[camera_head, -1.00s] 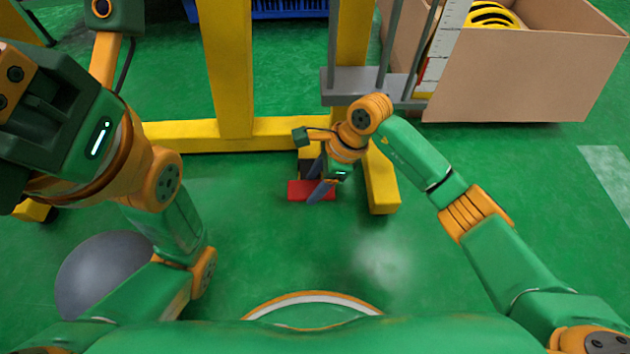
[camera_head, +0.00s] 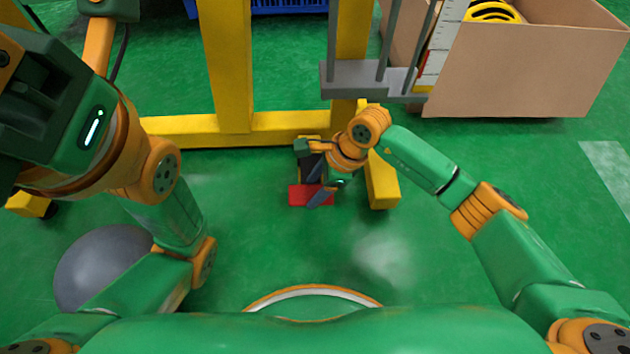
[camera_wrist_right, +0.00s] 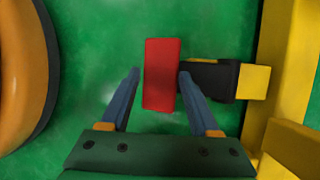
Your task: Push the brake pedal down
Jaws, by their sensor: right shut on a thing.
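The brake pedal is a red plate (camera_head: 299,196) near the floor, in front of the yellow frame. In the right wrist view the red plate (camera_wrist_right: 161,75) stands between the two blue fingers, joined on its right to a black arm (camera_wrist_right: 213,80). My right gripper (camera_head: 321,197) reaches down to the pedal and is shut on it; the right finger lies close along the plate's edge. A thin green strip shows beside the left finger. My left arm is at the picture's left; its fingers are out of the picture.
A yellow frame (camera_head: 229,70) with a foot beam (camera_head: 185,132) stands behind the pedal, and one leg (camera_head: 383,185) stands close right of my right gripper. A grey bracket (camera_head: 350,78) hangs above. A cardboard box (camera_head: 540,75) is at back right. Green floor in front is clear.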

